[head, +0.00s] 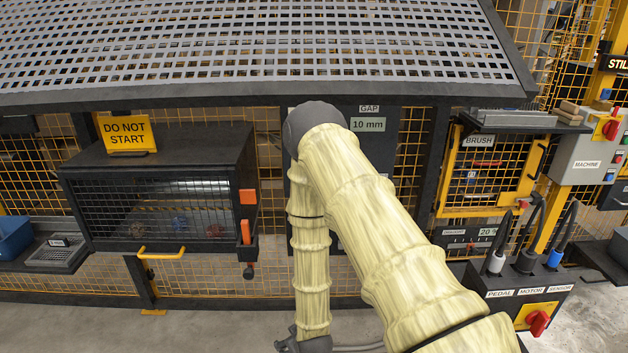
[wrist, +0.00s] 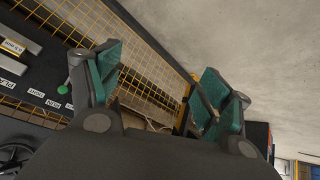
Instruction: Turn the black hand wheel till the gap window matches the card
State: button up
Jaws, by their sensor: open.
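The gap window (head: 368,124) reads 10 mm, on a dark panel under the GAP label in the head view. The black hand wheel does not show in the head view, where my arm covers much of that panel. A dark, round, spoked shape, possibly the hand wheel (wrist: 12,156), is cut off at the lower left of the wrist view. I cannot make out the card in either view. My gripper (wrist: 160,78) is open and empty, its teal-padded fingers wide apart, pointing at the mesh fence and floor. It is apart from the round shape.
A dark guarded box (head: 160,190) with a DO NOT START sign (head: 128,134) stands left of my arm. A BRUSH door (head: 485,175), a grey MACHINE box (head: 590,145) and plugged cables (head: 525,258) are at right. The floor (head: 200,325) in front is clear.

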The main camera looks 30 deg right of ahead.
jog(key=w+d+r+t+h, duration=0.2)
jog(key=w+d+r+t, duration=0.1)
jog(key=w+d+r, duration=0.5)
jog(key=w+d+r+t+h, duration=0.15)
jog(key=w+d+r, duration=0.3)
jog(key=w, duration=0.55)
jog(key=w+d+r+m+t+h, duration=0.1)
jog(key=w+d+r+t+h, duration=0.1)
jog(key=w+d+r, duration=0.35)
jog(key=w+d+r+t+h, duration=0.1)
jog(key=w+d+r+h, duration=0.2)
jog(key=d+r, duration=0.55)
jog(key=w+d, duration=0.1)
jog(key=w, duration=0.2)
jog(key=w+d+r, duration=0.1)
jog(key=w, duration=0.2)
jog(key=w+d+r, duration=0.1)
jog(key=w, duration=0.2)
jog(key=shift+w+d+r, duration=0.15)
jog(key=shift+r, duration=0.05)
jog(key=c, duration=1.4)
jog(key=shift+f, duration=0.1)
jog(key=shift+c, duration=0.2)
